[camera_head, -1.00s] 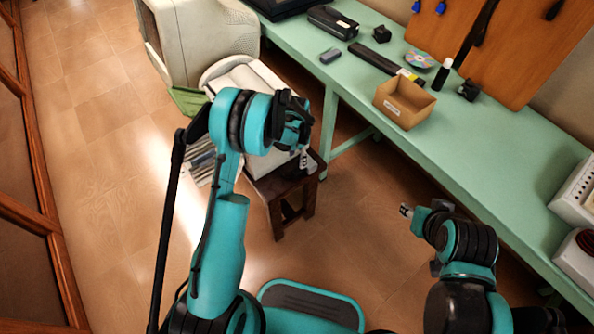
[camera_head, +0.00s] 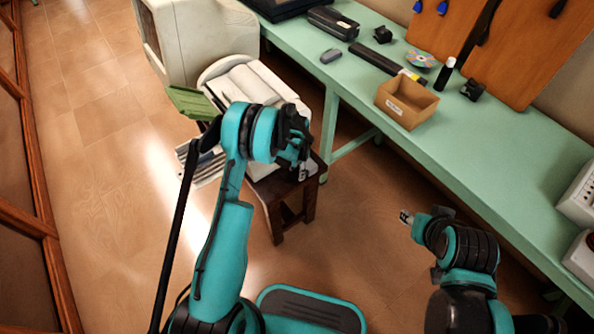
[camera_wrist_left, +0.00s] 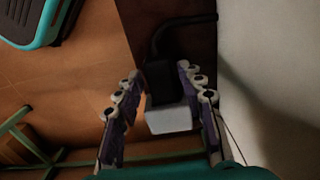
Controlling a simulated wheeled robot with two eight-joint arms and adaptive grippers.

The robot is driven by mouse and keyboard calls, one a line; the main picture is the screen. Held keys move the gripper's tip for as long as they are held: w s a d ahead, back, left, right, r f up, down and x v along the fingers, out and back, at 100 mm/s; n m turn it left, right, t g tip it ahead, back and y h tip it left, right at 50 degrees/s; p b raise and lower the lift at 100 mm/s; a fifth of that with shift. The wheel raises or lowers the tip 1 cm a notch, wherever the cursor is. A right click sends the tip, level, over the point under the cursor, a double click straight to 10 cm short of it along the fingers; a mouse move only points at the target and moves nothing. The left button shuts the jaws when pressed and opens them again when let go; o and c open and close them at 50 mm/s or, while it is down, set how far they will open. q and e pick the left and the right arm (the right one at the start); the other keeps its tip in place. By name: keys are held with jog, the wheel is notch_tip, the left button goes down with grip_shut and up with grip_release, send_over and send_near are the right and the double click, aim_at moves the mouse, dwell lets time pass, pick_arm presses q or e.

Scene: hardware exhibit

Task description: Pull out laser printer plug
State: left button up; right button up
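The white laser printer (camera_head: 245,82) sits on a dark wooden stool (camera_head: 308,200), partly hidden behind my left arm. In the left wrist view, a black plug (camera_wrist_left: 159,82) with a pale block (camera_wrist_left: 169,118) at its end and a black cable shows against the dark stool and pale printer side. My left gripper (camera_head: 302,172) is close beside the printer. In the wrist view its fingers (camera_wrist_left: 160,76) are apart, one on each side of the plug, with a visible gap on the left. My right gripper (camera_head: 406,217) is away over the floor; its finger opening is unclear.
A long green table (camera_head: 480,150) runs along the right with a cardboard box (camera_head: 405,105), a disc (camera_head: 420,59) and small black devices. A large beige monitor (camera_head: 200,40) stands behind the printer. Floor is free at the left.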

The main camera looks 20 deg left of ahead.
pick_arm(q)
grip_shut()
jog(key=shift+s+a, duration=0.55)
jog(key=shift+s, duration=0.15)
jog(key=shift+s+a, duration=0.5)
jog(key=shift+s, duration=0.2)
jog(key=o, duration=0.5)
grip_release()
notch_tip(320, 180, up, 12)
